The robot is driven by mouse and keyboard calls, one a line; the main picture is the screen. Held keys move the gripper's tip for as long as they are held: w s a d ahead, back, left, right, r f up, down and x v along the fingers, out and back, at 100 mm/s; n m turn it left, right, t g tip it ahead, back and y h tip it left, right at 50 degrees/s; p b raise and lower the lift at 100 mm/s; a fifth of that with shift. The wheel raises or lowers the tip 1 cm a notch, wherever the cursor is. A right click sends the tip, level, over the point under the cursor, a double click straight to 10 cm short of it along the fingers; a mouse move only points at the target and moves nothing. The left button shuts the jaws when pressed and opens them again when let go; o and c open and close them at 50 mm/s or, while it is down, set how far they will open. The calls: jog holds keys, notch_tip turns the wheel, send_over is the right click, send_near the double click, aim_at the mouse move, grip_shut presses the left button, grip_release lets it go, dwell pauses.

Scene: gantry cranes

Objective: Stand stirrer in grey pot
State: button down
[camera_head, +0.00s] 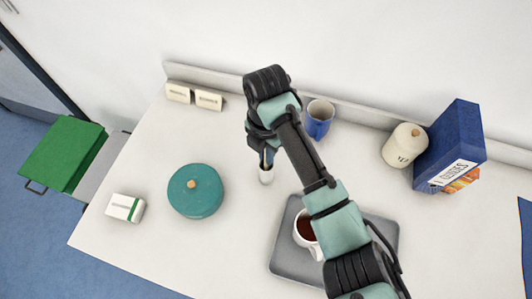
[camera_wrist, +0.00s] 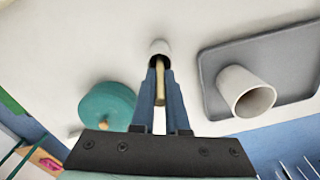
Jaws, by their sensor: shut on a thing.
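A teal round pot (camera_head: 196,192) stands left of the grey pot. A grey tray (camera_head: 282,252) with a white mug (camera_head: 304,241) is at the lower right. A blue cup (camera_head: 319,119), cream jar (camera_head: 405,145) and blue binder (camera_head: 450,138) stand toward the back. A small box (camera_head: 125,208) lies left.

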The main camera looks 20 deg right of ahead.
jog(key=shift+f, duration=0.65)
jog(key=c, duration=0.9)
grip_release()
jog(key=shift+f, duration=0.15)
